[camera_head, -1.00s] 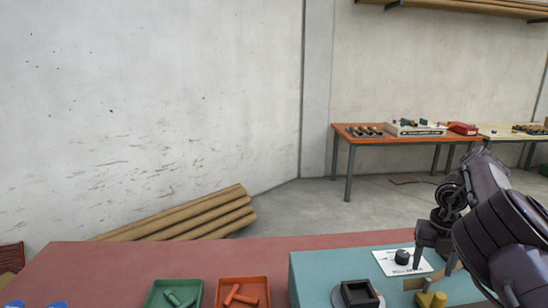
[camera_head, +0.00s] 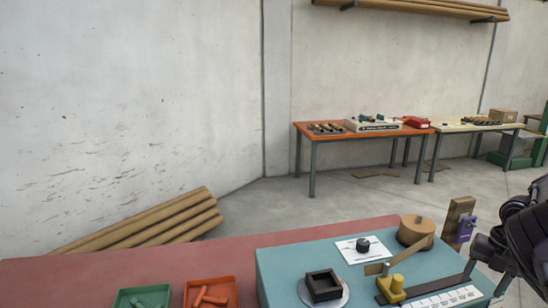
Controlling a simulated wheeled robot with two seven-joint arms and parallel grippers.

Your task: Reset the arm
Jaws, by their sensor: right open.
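My right gripper (camera_head: 484,274) is at the right edge, beside the teal winder bench (camera_head: 285,262), with its dark arm cut off by the frame. It is open, and I see nothing between its fingers. On the bench stand a black square holder on a grey disc (camera_head: 323,286), a black knob on a white card (camera_head: 362,245), a yellow block with a knob (camera_head: 392,287) and a round brown drum (camera_head: 416,231). A wooden post (camera_head: 457,219) with a purple piece (camera_head: 466,229) stands behind the bench's right end. My left gripper is not in view.
A green tray (camera_head: 121,299) and an orange tray (camera_head: 234,287) with small rods sit on the red tabletop (camera_head: 130,272). Cardboard tubes (camera_head: 150,225) lie against the wall. An orange table (camera_head: 345,137) and a pale table (camera_head: 480,127) stand behind.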

